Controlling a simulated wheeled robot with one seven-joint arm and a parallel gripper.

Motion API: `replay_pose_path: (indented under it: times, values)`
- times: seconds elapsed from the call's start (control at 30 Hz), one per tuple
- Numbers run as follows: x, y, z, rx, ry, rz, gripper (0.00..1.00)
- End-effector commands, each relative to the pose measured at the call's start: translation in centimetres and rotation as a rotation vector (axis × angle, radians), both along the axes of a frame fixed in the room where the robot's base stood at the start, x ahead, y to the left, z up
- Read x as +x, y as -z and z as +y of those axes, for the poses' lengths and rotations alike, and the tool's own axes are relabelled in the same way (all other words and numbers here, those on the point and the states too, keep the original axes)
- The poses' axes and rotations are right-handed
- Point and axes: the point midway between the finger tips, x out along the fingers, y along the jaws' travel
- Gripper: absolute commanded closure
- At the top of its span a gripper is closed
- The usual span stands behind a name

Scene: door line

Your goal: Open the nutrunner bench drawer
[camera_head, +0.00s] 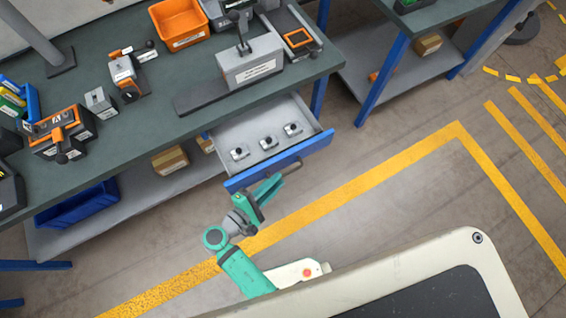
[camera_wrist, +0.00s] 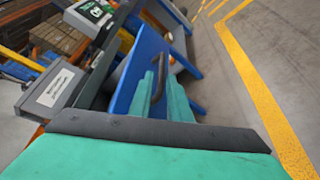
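The nutrunner bench drawer stands pulled out under the bench top, with its blue front (camera_head: 277,162) facing me and its grey tray (camera_head: 247,131) visible. Three small metal pieces lie in the tray. In the wrist view the blue drawer front (camera_wrist: 137,70) is just beyond my fingers. Its dark curved handle (camera_wrist: 160,75) runs between my two green fingers, which look closed on it. My gripper (camera_head: 282,178) is at the drawer front in the head view, where it hides the handle. The gripper also shows in the wrist view (camera_wrist: 160,92).
The bench top (camera_head: 165,75) carries a labelled grey fixture (camera_head: 250,66), an orange bin (camera_head: 180,22) and several tools. Below, a shelf holds cartons and a blue crate (camera_head: 78,204). A second bench stands at the right. The floor before the drawer, with yellow lines, is clear.

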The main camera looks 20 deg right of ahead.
Motion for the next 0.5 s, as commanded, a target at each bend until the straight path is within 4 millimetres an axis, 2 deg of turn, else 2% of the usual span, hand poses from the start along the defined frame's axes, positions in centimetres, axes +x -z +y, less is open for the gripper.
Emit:
replay_pose_path:
  times: [0.03,0.23,0.5]
  values:
    - [-0.5,-0.1,0.9,0.001,-0.002,0.001,0.83]
    - [-1.9,-0.8,3.1,0.000,0.003,0.001,0.83]
    - [-2.5,-1.1,4.3,0.000,0.000,0.000,0.83]
